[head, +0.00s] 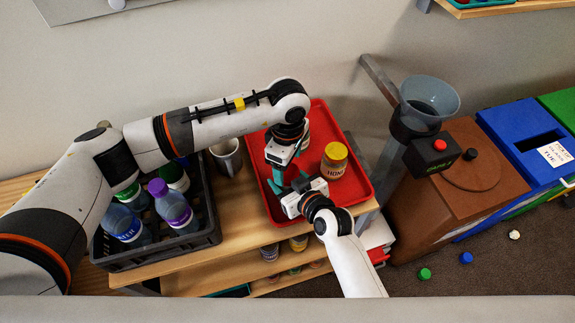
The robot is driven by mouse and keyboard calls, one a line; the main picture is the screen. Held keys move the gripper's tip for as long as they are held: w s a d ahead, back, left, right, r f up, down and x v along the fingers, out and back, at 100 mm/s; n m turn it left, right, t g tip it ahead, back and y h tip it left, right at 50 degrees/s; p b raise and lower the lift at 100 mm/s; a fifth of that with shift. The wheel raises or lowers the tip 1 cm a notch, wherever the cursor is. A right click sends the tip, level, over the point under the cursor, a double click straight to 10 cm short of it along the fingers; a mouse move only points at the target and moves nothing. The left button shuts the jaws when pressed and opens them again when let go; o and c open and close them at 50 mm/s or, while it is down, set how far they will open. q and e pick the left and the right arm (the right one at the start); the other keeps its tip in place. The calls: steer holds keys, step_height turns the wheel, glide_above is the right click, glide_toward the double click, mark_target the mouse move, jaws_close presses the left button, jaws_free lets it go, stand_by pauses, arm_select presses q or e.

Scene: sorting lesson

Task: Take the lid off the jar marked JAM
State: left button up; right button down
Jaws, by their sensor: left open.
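A red tray (355,190) lies on the wooden bench. A jar with a yellow lid and a label reading HONEY (335,162) stands upright on its right part. Another jar (305,137) is mostly hidden behind my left gripper; its label cannot be read. I see no JAM label. My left gripper (280,180) reaches down over the tray's left part and is open. My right gripper (291,186) comes in from below, its fingertips close to the left one's. A small dark red shape (291,172) shows between them, too covered to identify. The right jaws are too hidden to judge.
A dark crate (160,252) with several capped bottles stands left of the tray, a metal cup (227,157) between them. Loose caps lie on the floor.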

arm_select(q)
step_height(320, 180, up, 2)
steer(key=shift+r, duration=0.1)
steer(key=shift+c, duration=0.4)
steer(key=m, duration=0.2)
steer(key=r+m, duration=0.1)
steer(key=m, duration=0.3)
steer(key=r+m, duration=0.1)
steer(key=m, duration=0.3)
steer(key=r+m, duration=0.1)
steer(key=m, duration=0.1)
steer(key=shift+r+m, duration=0.1)
steer(key=shift+m, duration=0.6)
step_height(320, 180, down, 8)
steer(key=shift+r, duration=0.1)
steer(key=shift+c, duration=0.2)
